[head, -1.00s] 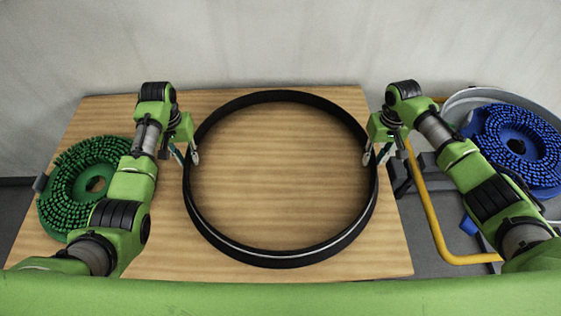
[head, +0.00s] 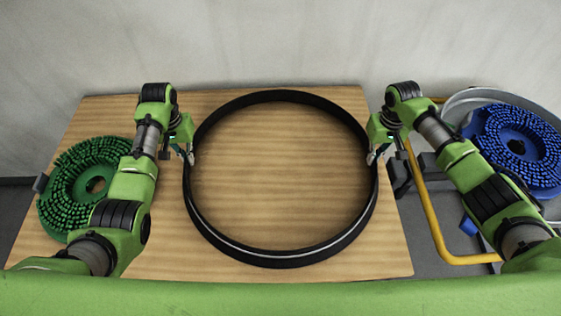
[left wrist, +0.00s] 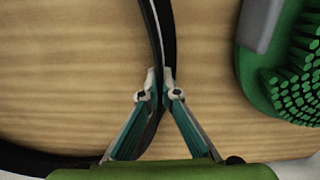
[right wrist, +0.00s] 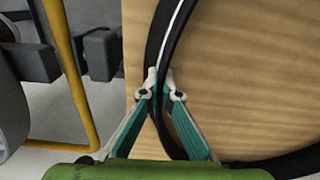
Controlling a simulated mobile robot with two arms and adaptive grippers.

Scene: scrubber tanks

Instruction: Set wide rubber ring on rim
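The wide black rubber ring (head: 275,259) lies flat on the wooden table and has a thin light line along its wall. My left gripper (head: 188,154) is at the ring's left side; in the left wrist view its fingertips (left wrist: 163,82) are closed on the ring's wall, one on each side. My right gripper (head: 376,155) is at the ring's right side; in the right wrist view its fingertips (right wrist: 160,82) are closed on the wall in the same way. The grippers hide parts of the ring's wall. I cannot tell which part is the rim.
A green round brush (head: 60,208) lies on the table (head: 240,180) at the left. Right of the table are a yellow tube frame (head: 428,205), dark blocks and a blue round brush (head: 520,150) in a grey round tank (head: 462,101). A wall stands behind.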

